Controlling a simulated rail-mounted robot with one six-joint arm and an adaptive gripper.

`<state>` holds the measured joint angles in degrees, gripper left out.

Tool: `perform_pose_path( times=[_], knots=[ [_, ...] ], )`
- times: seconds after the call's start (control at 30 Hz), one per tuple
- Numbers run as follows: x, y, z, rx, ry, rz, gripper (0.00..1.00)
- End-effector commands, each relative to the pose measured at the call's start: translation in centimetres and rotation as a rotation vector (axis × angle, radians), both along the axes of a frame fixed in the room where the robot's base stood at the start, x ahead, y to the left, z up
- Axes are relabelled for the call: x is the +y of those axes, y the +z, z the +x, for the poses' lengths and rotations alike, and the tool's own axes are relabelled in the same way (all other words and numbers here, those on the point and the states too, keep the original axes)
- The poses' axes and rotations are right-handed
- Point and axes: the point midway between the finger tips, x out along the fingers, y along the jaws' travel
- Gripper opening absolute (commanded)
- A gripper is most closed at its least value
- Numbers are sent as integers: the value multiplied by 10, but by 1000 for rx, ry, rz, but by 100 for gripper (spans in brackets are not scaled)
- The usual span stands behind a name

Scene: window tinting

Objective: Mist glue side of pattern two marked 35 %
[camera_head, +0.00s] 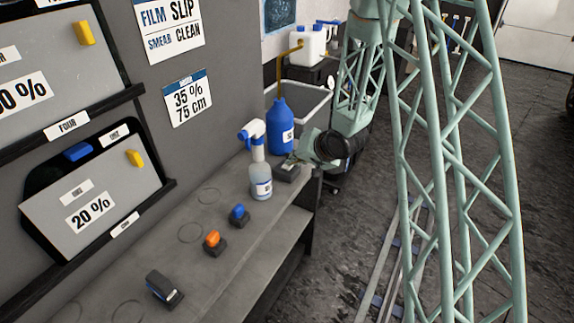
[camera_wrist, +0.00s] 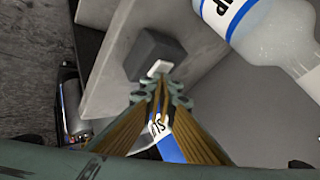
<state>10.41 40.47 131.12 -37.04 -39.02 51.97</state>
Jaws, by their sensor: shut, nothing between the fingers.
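A spray bottle (camera_head: 260,182) with a clear body and white-and-blue trigger head stands upright on the grey bench. What looks like the same bottle fills the top right of the wrist view (camera_wrist: 268,30), with a partly cut-off label. My gripper (camera_head: 291,164) is at the bench's far end, right of the spray bottle, apart from it. In the wrist view my gripper (camera_wrist: 160,95) is shut and empty, close to a dark grey block (camera_wrist: 155,52) with a white piece. A wall card (camera_head: 188,97) reads 35 % 75 cm. I see no pattern marked two.
A blue bottle (camera_head: 281,128) stands close behind the spray bottle. Blue (camera_head: 239,213) and orange (camera_head: 213,240) tools sit in dark holders along the bench (camera_head: 150,262). A panel marked 20 % (camera_head: 90,208) leans on a rack at left. A lattice column (camera_head: 455,150) blocks the right.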

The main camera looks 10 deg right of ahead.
Motion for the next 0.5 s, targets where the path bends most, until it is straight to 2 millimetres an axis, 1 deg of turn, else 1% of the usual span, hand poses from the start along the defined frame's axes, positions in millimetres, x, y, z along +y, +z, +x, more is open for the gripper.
perform_pose_path(
  times=[0.03, 0.17, 0.5],
  knots=[
    [1, -4, -2, 7, 1, 0, 0],
    [1, -4, -3, 8, 1, 0, 0],
    [1, 3, -4, 9, 1, -1, 0]
  ],
)
